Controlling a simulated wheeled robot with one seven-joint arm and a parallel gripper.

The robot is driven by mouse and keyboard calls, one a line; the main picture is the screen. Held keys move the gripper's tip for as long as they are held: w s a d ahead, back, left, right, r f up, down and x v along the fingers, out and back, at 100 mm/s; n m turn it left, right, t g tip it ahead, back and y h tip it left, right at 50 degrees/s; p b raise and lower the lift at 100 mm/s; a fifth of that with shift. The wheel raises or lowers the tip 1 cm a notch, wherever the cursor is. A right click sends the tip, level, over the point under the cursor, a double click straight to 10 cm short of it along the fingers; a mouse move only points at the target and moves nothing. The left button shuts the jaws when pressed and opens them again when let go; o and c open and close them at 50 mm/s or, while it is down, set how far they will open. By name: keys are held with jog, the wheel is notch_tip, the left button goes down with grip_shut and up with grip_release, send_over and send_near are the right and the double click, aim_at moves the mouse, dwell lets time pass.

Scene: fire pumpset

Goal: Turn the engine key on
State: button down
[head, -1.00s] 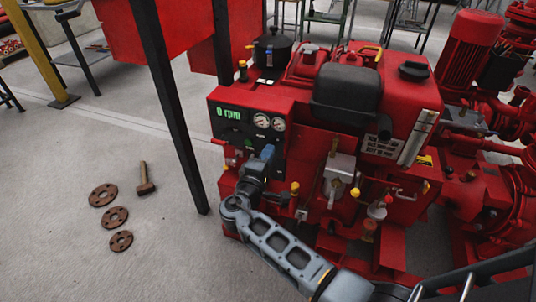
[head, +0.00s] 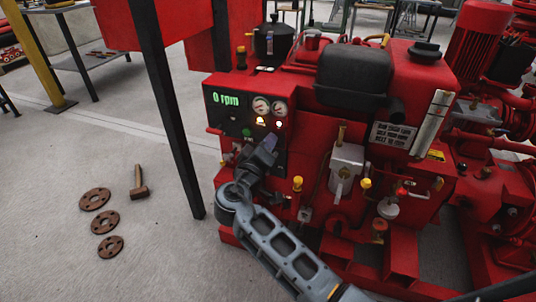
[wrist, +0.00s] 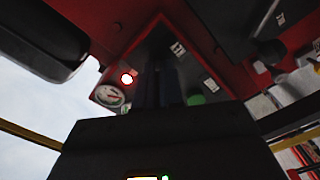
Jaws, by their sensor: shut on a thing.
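The engine's black control panel (head: 219,116) is on the left end of the red engine. Its green readout (head: 226,99) shows 0 rpm. An orange lamp (head: 260,121) and a red lamp (head: 279,124) glow under two round gauges. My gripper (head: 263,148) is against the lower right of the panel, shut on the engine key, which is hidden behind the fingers. In the wrist view my gripper (wrist: 170,88) has its dark fingers close together at the panel face, with the red lamp (wrist: 127,78) lit to their left and a green button (wrist: 196,100) to their right.
A black post (head: 168,120) stands left of the engine. Yellow-capped valves (head: 297,183) and a grey box (head: 346,168) sit right of my gripper.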

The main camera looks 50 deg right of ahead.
jog(key=shift+d+f+m+b, duration=0.1)
jog(key=shift+m+b, duration=0.9)
jog(key=shift+b, duration=0.1)
jog(key=c, duration=1.3)
grip_release()
jog(key=shift+o, duration=0.2)
jog(key=p+v, duration=0.1)
jog(key=v, duration=0.7)
